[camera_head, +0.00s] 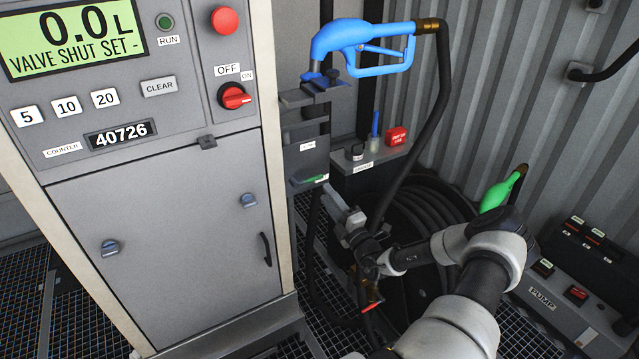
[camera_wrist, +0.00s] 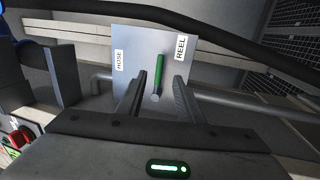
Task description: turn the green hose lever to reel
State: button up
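The green hose lever (camera_wrist: 160,72) stands on a pale plate (camera_wrist: 140,45) in the wrist view. The plate is lettered HOSE on the left and REEL on the right. The lever points up the picture between the two words, leaning slightly right. My gripper (camera_wrist: 160,82) is open, with one finger on each side of the lever in this view. Gaps show between lever and fingers; I cannot tell how deep the lever lies between them. In the head view the green lever (camera_head: 312,179) shows small at the cabinet's side, with my gripper (camera_head: 335,200) close by it.
A blue fuel nozzle (camera_head: 358,42) hangs above on its holder, its black hose (camera_head: 433,110) running down behind my arm. A coiled hose (camera_head: 430,205) lies behind the gripper. The dispenser cabinet (camera_head: 180,225) stands left. A green nozzle (camera_head: 500,190) and pump box (camera_head: 570,290) are right.

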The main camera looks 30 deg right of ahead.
jog(key=s+f, duration=0.1)
jog(key=s, duration=0.7)
jog(key=shift+s+f+p, duration=0.25)
jog(key=shift+f+p, duration=0.05)
jog(key=shift+f, duration=0.05)
jog(key=shift+d, duration=0.1)
